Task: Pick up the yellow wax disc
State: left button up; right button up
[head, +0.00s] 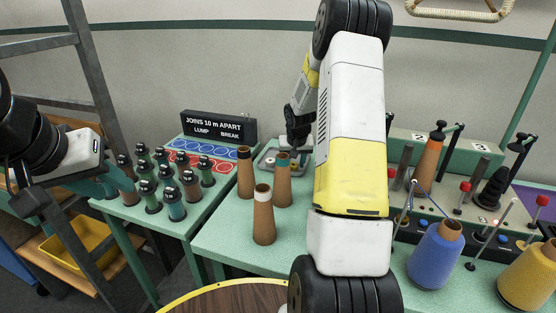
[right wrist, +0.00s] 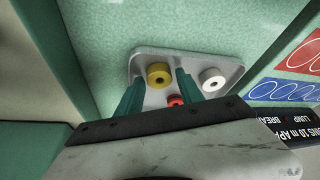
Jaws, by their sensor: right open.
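The yellow wax disc (right wrist: 159,75) is a short round piece with a hole in its middle. It sits on a light grey tray (right wrist: 146,58), beside a white disc (right wrist: 213,80) and a red disc (right wrist: 176,101). My right gripper (right wrist: 160,82) is open, its two green fingers on either side of the yellow disc in the picture; I cannot tell whether they touch it. In the head view the right gripper (head: 298,128) is over the tray (head: 264,161), and the yellow disc cannot be made out. My left gripper (head: 100,182) is at the far left; its jaw state is unclear.
Brown cones (head: 263,218) stand close in front of the tray. Several small dark green and brown spools (head: 173,205) stand to the left. A sign (head: 218,127) is behind. Blue (head: 434,258) and yellow (head: 528,278) yarn cones and a threading machine are at right.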

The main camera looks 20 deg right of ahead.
grip_shut()
